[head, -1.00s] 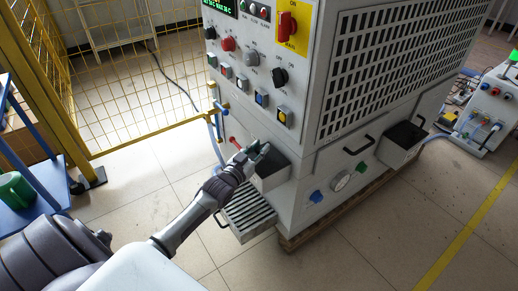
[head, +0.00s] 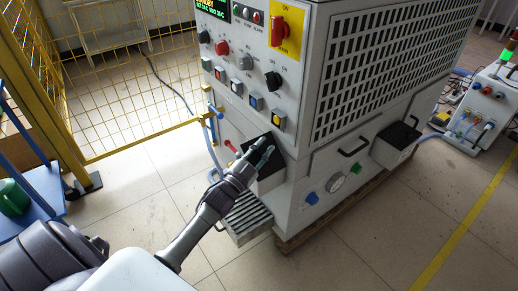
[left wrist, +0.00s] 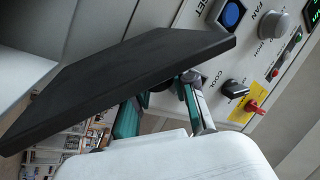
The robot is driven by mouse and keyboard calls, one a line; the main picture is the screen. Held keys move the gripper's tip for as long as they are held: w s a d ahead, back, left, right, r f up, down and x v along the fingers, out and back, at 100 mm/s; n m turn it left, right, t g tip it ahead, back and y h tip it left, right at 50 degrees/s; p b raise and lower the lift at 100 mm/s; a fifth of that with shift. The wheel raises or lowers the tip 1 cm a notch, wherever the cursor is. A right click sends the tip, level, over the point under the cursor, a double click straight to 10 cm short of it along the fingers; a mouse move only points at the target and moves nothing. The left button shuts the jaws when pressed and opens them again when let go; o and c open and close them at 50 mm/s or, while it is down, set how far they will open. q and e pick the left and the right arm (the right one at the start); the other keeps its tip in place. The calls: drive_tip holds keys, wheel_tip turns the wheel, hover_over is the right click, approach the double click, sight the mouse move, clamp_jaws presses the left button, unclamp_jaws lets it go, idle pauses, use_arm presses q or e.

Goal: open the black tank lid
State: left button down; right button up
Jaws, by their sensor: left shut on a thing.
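The black tank lid (head: 256,144) is tilted up at the front of the heater cabinet, above the light grey tank box (head: 270,182). In the left wrist view the lid (left wrist: 120,80) is a wide, thin black slab crossing the picture at a slant. My left gripper (head: 264,157) is shut on the lid at its near side. In the left wrist view its teal-padded fingers (left wrist: 163,95) reach up to the lid, which hides the exact contact. The tank's inside cannot be made out. My right gripper is not in view.
The control panel with knobs and buttons (head: 246,62) is just above the lid. A grey slatted step (head: 246,217) lies below the arm. A second black-topped box (head: 397,138) is farther right. A yellow mesh fence (head: 120,100) stands left. Floor in front is clear.

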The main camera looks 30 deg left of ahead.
sight(274, 158)
use_arm(q)
drive_tip(key=s+d+m+h+b, duration=0.3)
drive_tip(key=d+m+h, duration=0.4)
drive_tip(key=m, duration=0.7)
drive_tip(key=shift+d+m+b, duration=0.3)
drive_tip(key=shift+d+b, duration=0.1)
drive_tip(key=shift+b, duration=0.35)
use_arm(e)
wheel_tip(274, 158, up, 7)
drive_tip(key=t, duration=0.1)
use_arm(q)
drive_tip(key=shift+s, duration=0.1)
drive_tip(key=c, duration=0.9)
unclamp_jaws()
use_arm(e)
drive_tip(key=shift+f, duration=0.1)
use_arm(q)
drive_tip(key=v, duration=1.2)
drive_tip(key=shift+a, duration=0.15)
